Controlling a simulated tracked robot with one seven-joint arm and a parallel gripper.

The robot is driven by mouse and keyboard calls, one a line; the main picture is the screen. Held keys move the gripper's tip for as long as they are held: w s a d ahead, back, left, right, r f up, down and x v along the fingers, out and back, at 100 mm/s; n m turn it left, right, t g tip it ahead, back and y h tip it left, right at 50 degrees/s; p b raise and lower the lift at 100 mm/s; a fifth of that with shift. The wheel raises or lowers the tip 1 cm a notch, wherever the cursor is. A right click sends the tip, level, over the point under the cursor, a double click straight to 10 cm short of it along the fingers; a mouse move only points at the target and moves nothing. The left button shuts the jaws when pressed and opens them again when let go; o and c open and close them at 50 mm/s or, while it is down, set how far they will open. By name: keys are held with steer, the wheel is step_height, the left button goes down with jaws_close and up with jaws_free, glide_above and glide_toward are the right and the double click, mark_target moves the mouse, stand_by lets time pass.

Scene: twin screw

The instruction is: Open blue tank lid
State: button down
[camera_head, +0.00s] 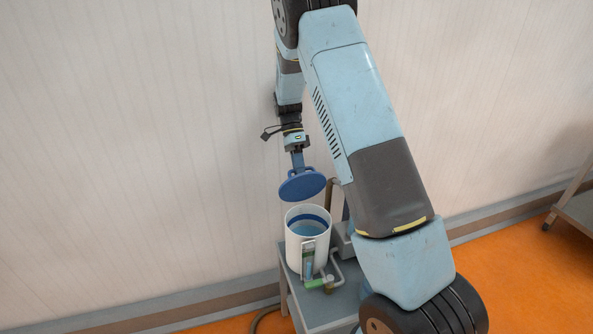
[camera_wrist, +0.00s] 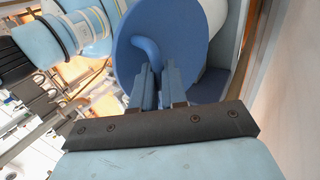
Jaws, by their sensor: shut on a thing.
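The blue tank lid (camera_head: 302,185) is a round blue disc held above the tank, apart from its rim and slightly tilted. The white tank (camera_head: 307,236) stands open below it, with a blue band inside the rim and blue liquid showing. My gripper (camera_head: 299,167) is above the lid, shut on its handle. In the wrist view the lid (camera_wrist: 180,35) fills the upper middle, and its curved blue handle (camera_wrist: 147,50) runs to the fingers of my gripper (camera_wrist: 159,85). The exact grip on the handle is partly hidden by the fingers.
The tank stands on a grey cart (camera_head: 325,300) with pipes and a green fitting (camera_head: 315,283) at its front. The pale wall (camera_head: 130,130) is close behind. Another grey cart (camera_head: 577,208) stands at the far right. Orange floor (camera_head: 510,255) is clear between them.

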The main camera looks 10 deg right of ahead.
steer(key=shift+d+f, duration=0.15)
steer(key=shift+f, duration=0.1)
steer(key=c, duration=1.2)
jaws_free()
steer(key=shift+o, duration=0.2)
steer(key=shift+w+r, duration=0.1)
steer(key=s+r, duration=0.1)
steer(key=r, duration=0.2)
steer(key=s+r, duration=0.2)
steer(key=r, duration=0.1)
steer(key=s+r, duration=0.2)
steer(key=r, duration=0.1)
steer(key=shift+s+d+r, duration=0.1)
steer(key=shift+s, duration=0.1)
steer(key=s+r, duration=0.3)
steer(key=s, duration=0.5)
steer(key=shift+s+d+r, duration=0.3)
steer(key=shift+r, duration=0.05)
